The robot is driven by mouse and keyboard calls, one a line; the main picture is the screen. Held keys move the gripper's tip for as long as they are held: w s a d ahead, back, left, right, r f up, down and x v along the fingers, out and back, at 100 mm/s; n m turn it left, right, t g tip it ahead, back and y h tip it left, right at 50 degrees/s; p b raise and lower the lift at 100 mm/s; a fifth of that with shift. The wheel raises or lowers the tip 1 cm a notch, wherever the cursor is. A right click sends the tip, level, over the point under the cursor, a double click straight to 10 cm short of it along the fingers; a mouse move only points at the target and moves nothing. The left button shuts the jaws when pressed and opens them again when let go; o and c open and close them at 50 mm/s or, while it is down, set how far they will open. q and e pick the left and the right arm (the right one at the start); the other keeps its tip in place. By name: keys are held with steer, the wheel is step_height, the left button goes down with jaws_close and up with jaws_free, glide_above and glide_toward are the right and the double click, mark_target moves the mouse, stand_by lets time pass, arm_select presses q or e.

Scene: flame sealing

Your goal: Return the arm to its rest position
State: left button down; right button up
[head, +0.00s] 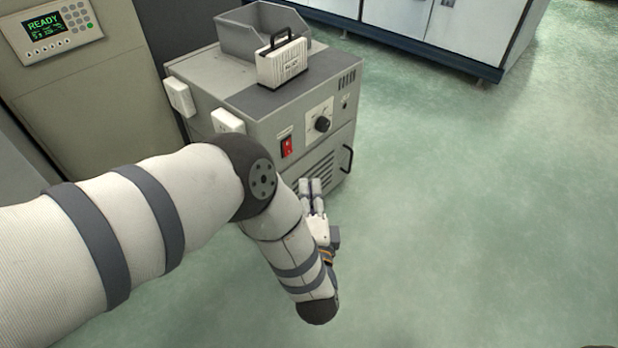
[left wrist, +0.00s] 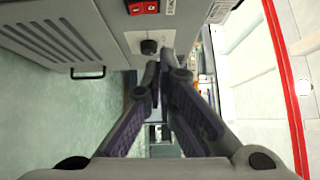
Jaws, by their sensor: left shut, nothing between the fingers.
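My left arm comes in from the left in the head view and bends down at the elbow. My left gripper (head: 311,190) is beyond the forearm, low in front of the grey machine (head: 215,78), and partly hidden by the arm. In the left wrist view my left gripper (left wrist: 160,62) has its fingertips together with nothing between them. The machine's front, with a red switch (head: 287,146) and a black knob (head: 322,124), faces the gripper. My right gripper does not show in either view.
A grey open bin (head: 245,38) and a small white box with a black handle (head: 283,62) stand on the machine. A panel reading READY (head: 48,28) is at upper left. White cabinets (head: 400,22) stand at the back. The green floor (head: 470,200) is clear at right.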

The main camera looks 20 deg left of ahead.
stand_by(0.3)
